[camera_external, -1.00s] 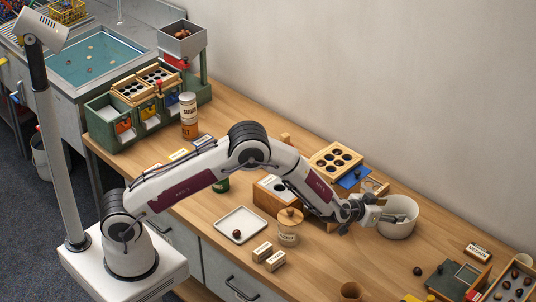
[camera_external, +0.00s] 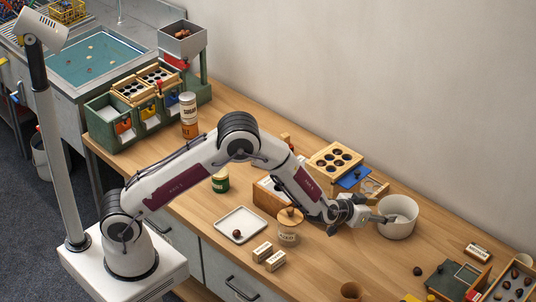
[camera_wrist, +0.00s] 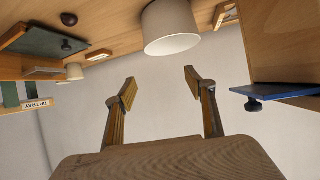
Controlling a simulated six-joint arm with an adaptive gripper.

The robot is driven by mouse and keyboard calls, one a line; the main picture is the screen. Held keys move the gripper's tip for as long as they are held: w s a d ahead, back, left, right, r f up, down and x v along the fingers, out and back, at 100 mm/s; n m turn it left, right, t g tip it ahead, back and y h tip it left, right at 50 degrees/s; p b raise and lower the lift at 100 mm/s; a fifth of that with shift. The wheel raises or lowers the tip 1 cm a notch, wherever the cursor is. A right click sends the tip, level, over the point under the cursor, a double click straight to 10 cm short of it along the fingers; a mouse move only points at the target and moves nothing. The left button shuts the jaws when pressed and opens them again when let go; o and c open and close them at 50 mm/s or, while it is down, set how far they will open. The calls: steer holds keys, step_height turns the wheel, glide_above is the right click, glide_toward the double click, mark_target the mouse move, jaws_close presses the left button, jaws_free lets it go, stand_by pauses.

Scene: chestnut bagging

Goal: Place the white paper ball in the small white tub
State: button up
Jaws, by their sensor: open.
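The small white tub (camera_external: 397,222) stands upright on the bench to the right of the wooden boxes. It also shows in the wrist view at the top (camera_wrist: 171,28). My gripper (camera_external: 376,219) is at the left side of the tub, near its rim; I cannot tell whether it touches. In the wrist view my gripper (camera_wrist: 160,86) has its two fingers wide apart with nothing between them, and the tub appears beyond the fingertips. I cannot make out the white paper ball in either view; the inside of the tub is too small and shaded to tell.
Wooden boxes, one with a dark-holed top (camera_external: 336,157), stand close behind my gripper. A blue plate (camera_wrist: 276,91) juts out in the wrist view. A white tray (camera_external: 240,225) with a chestnut and a lidded jar (camera_external: 288,232) lie left.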

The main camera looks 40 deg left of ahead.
steer(key=shift+r, duration=0.1)
steer(key=s+a+r+g+h, duration=0.1)
steer(key=s+a+r, duration=0.6)
steer(key=r, duration=0.4)
steer(key=s+a+r+g+h, duration=0.15)
steer(key=s+a+r, duration=0.25)
steer(key=a+r, duration=0.6)
steer(key=s+a+g+y, duration=0.1)
steer(key=s+a, duration=0.6)
steer(key=s, duration=0.3)
steer(key=s+a+n+g+y, duration=0.1)
steer(key=s+a+y, duration=0.1)
steer(key=s+a, duration=0.5)
steer(key=s+a+n+g+y, duration=0.1)
steer(key=s+a, duration=0.6)
steer(key=s, duration=0.7)
steer(key=shift+s+r+g+y, duration=0.15)
steer(key=shift+r+g+y, duration=0.05)
steer(key=shift+g+y, duration=0.25)
